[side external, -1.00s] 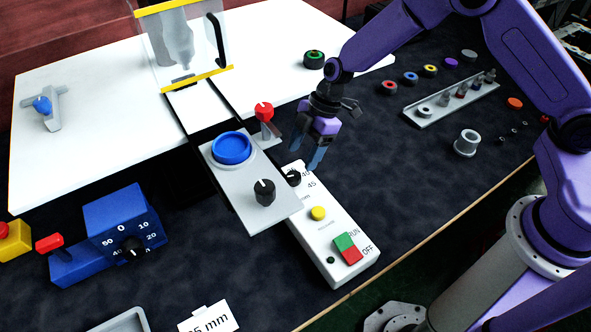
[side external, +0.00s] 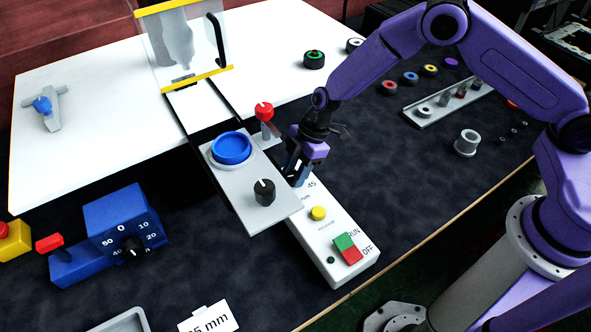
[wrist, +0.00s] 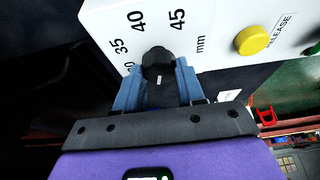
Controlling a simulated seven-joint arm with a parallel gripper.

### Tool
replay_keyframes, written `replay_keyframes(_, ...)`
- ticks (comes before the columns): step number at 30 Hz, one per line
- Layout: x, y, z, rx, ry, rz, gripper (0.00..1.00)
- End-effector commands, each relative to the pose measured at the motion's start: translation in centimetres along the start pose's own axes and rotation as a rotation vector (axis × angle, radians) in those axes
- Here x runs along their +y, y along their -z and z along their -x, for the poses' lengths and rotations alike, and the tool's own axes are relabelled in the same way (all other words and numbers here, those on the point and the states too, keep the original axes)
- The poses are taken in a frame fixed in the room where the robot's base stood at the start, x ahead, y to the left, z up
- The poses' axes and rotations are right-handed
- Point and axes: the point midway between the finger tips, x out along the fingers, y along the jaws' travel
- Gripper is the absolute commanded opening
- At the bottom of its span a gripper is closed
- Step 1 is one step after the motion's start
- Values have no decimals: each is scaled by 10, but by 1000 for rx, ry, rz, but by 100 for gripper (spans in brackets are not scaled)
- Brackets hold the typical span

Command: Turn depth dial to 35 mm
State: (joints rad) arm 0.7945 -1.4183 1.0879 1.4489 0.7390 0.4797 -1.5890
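The depth dial is a small black knob (wrist: 158,62) on a white control panel (wrist: 105,20), beside printed marks 35, 40 and 45 and "mm". In the wrist view the blue fingers of my gripper (wrist: 160,78) stand on either side of the knob, very close to it. I cannot tell whether they press on it. A short white mark shows on the dark area between the fingers; the dial's setting is not clear. In the side view my gripper (side external: 295,178) is low over the panel's far end and hides the dial.
The panel (side external: 322,235) also carries a yellow button (side external: 318,213) and a green-red switch (side external: 346,248). A grey plate (side external: 240,190) with a blue cup (side external: 231,148) and another black knob (side external: 264,192) lies close left of my gripper. A red-topped knob (side external: 264,111) stands behind it.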

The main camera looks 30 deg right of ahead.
Motion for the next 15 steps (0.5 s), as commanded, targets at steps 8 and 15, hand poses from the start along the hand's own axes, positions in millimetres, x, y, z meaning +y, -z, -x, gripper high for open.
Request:
replay_keyframes(8, 0, 0, 0, 0, -6, -11, 8)
replay_keyframes(15, -1, 0, 0, -1, -40, -98, 9)
